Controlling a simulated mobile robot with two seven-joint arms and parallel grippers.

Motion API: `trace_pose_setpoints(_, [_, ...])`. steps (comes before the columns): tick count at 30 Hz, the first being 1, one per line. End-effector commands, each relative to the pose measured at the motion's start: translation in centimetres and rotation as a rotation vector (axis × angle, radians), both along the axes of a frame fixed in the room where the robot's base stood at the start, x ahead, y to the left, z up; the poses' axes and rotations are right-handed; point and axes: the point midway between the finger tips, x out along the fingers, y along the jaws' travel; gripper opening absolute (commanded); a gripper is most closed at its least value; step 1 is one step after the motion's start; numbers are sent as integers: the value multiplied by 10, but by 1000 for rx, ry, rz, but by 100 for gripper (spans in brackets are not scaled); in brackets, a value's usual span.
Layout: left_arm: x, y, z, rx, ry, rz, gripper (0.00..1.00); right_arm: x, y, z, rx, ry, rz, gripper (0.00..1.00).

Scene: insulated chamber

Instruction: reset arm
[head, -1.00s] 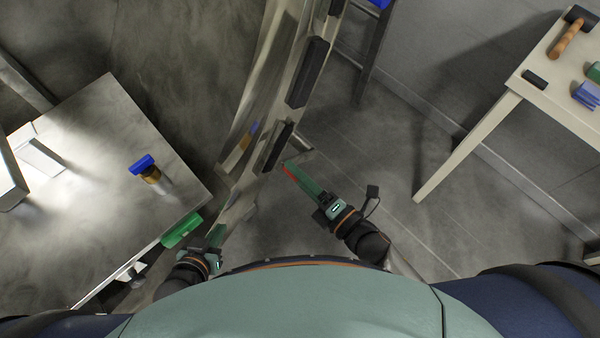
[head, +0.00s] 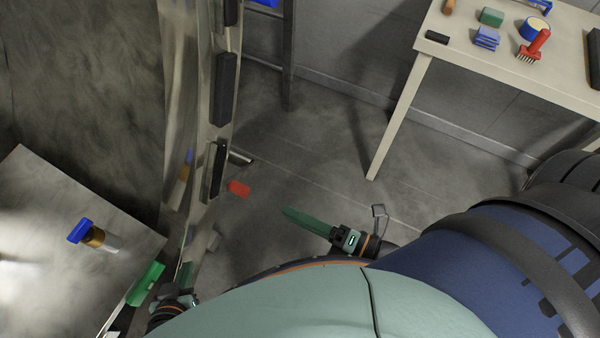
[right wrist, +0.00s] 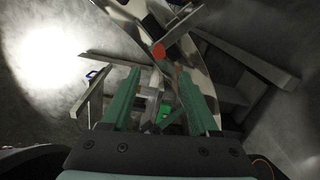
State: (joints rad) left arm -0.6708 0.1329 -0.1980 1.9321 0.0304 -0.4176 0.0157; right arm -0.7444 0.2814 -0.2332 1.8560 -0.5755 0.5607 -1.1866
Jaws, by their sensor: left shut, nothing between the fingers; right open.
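My right gripper (head: 288,214) is open and empty, with green fingers, over the floor to the right of the tall metal door (head: 190,110). In the right wrist view its two fingers (right wrist: 158,85) are spread apart with nothing held between them. My left gripper (head: 187,280) is shut and empty at the lower left, partly hidden by my body, near the door's lower end. A small red piece (head: 238,188) shows beside the door edge, apart from my right fingertips. A grey handle bar (head: 241,158) sticks out from the door just above it.
A pale table (head: 500,55) at upper right bears a red brush (head: 533,45) and several small objects. Floor between is clear.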

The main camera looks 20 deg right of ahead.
Motion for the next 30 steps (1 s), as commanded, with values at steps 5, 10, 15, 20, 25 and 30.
trace_pose_setpoints(5, [1,-1,1,-1,-3,-2,0,-3,-2,1,0,-1,0,61])
trace_pose_setpoints(10, [1,-1,1,-1,-3,-2,0,-3,-2,1,0,-1,0,61])
trace_pose_setpoints(15, [1,-1,1,-1,-2,-2,0,-3,-2,1,0,-1,0,61])
trace_pose_setpoints(20, [1,0,1,0,-1,-1,0,-1,-3,1,7,8,-7,61])
trace_pose_setpoints(25, [-1,1,9,3,4,0,0,15,-17,2,133,164,-117,61])
trace_pose_setpoints(30, [0,4,29,7,3,5,0,37,-46,-7,469,517,-374,61])
